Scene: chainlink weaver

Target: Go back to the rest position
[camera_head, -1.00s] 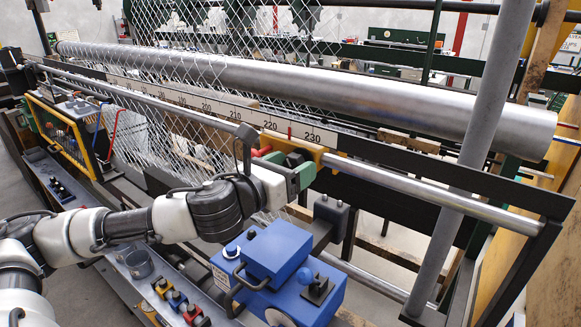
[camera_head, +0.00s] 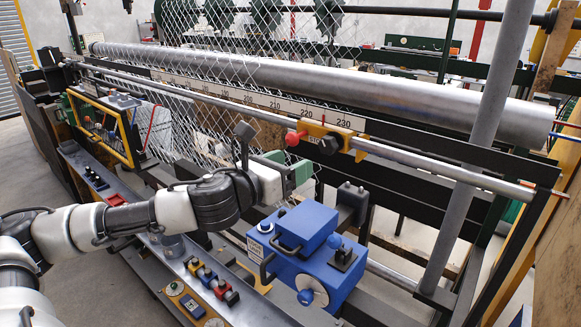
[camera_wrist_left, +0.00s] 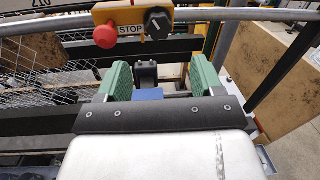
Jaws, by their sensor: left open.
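My left gripper (camera_head: 294,172) is open and empty, with green finger pads. It is in front of and below the yellow stop block (camera_head: 325,137) on the rail, apart from it. The block has a red knob and a black knob; it also shows at the top of the left wrist view (camera_wrist_left: 134,20), beyond the two open fingers (camera_wrist_left: 157,80). Nothing is between the fingers; the black and blue parts seen through the gap lie farther off. My right gripper is in neither view.
A blue machine box (camera_head: 305,260) stands just below the gripper. A steel rail (camera_head: 420,163), a large roller (camera_head: 400,95) and wire mesh (camera_head: 215,100) lie behind. A grey post (camera_head: 478,160) stands at right. A console (camera_head: 190,265) with coloured buttons runs along the front.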

